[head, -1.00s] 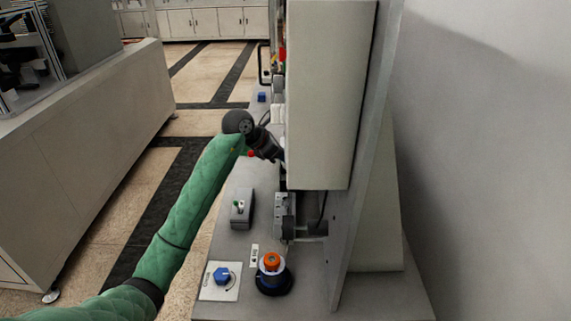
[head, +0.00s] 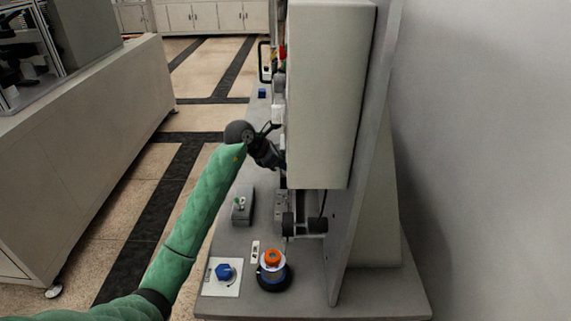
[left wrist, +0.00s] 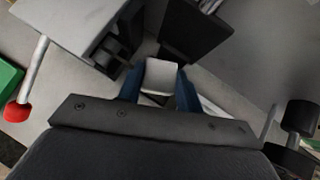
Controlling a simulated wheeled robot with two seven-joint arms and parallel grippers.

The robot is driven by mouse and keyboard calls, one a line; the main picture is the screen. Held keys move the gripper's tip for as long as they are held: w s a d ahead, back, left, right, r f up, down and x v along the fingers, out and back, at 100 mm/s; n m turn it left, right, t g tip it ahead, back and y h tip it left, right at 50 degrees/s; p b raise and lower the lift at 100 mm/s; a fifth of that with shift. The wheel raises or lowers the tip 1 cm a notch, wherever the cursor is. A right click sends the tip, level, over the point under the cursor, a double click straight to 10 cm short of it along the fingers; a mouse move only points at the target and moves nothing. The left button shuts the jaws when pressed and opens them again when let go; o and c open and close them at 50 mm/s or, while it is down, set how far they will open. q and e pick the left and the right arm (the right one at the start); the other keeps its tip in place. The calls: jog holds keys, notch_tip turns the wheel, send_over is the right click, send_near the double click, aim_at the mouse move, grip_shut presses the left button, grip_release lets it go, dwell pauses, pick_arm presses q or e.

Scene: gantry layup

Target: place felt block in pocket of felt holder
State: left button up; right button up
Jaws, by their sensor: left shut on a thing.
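A pale, light-grey block, which I take to be the felt block (left wrist: 161,74), sits between the blue fingers of my left gripper (left wrist: 160,88) in the left wrist view. The gripper is shut on it. Just beyond the block is a dark, open-looking box (left wrist: 194,32), perhaps the felt holder; I cannot be sure. The block appears apart from it. In the head view my left wrist reaches in beside the pale upright housing, which hides the fingertips, the block and any holder. My right gripper is in neither view.
The tall pale housing (head: 322,100) blocks the space to the right. On the grey bench stand a blue knob (head: 224,271), an orange-topped round part (head: 272,258) and a small switch box (head: 243,206). A red-tipped rod (left wrist: 27,85) is at left in the wrist view.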

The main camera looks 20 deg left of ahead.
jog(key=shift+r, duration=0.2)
pick_arm(q)
jog(key=o, duration=1)
jog(key=shift+f, duration=0.1)
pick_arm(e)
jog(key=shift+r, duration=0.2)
pick_arm(q)
jog(key=shift+r, duration=0.2)
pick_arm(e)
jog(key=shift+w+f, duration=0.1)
pick_arm(q)
jog(key=shift+s+a+r, duration=0.1)
jog(key=shift+a, duration=0.1)
jog(key=shift+s+a+r, duration=0.15)
jog(key=shift+a+r, duration=0.1)
jog(key=b+v, duration=0.3)
jog(key=v, duration=0.7)
jog(key=shift+s+a+r, duration=0.15)
jog(key=shift+s+r, duration=0.05)
jog(key=shift+r, duration=0.1)
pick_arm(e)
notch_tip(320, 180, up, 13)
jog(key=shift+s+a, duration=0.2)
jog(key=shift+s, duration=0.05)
